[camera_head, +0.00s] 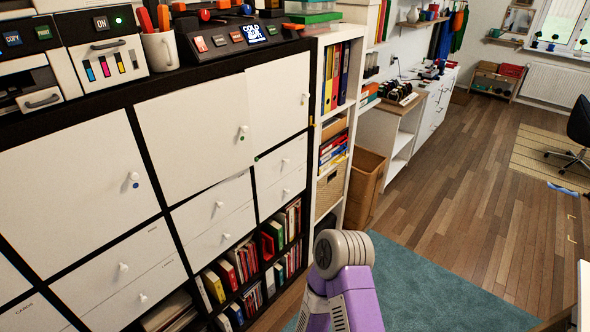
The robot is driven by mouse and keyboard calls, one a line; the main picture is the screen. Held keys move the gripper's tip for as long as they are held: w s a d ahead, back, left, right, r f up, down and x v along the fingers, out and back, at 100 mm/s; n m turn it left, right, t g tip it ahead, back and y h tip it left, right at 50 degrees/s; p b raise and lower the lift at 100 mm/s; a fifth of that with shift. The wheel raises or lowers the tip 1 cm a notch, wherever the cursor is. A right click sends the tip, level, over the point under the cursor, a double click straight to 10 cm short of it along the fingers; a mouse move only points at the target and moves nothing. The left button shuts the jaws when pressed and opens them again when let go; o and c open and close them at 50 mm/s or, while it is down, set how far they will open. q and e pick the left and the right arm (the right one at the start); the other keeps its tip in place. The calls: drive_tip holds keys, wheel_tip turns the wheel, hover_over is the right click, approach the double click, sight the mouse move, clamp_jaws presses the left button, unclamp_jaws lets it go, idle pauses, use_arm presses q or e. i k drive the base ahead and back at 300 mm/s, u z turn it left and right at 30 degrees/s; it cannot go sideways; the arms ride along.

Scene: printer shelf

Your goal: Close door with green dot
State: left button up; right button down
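The shelf unit (74,255) with a black frame and white doors fills the left and middle. The upper middle door (190,140) has a white knob near its right edge and a tiny dark dot below it. No black divider shows between these two doors higher up, so one may stand slightly ajar; I cannot tell which. The upper left door (65,180) has a blue dot and looks shut. Neither gripper is in view.
A purple and grey arm link of mine is at bottom centre. Printers, a mug (160,50) and a control panel (240,35) stand on the shelf top. A bookcase (336,110) and a cardboard box (367,186) stand to the right. Wooden floor and a teal rug (430,290) lie clear.

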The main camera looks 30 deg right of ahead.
sight(197, 138)
drive_tip(key=u, duration=0.85)
drive_tip(key=k, duration=0.15)
drive_tip(key=z, duration=1.85)
drive_tip(key=i, duration=0.85)
drive_tip(key=u, duration=0.6)
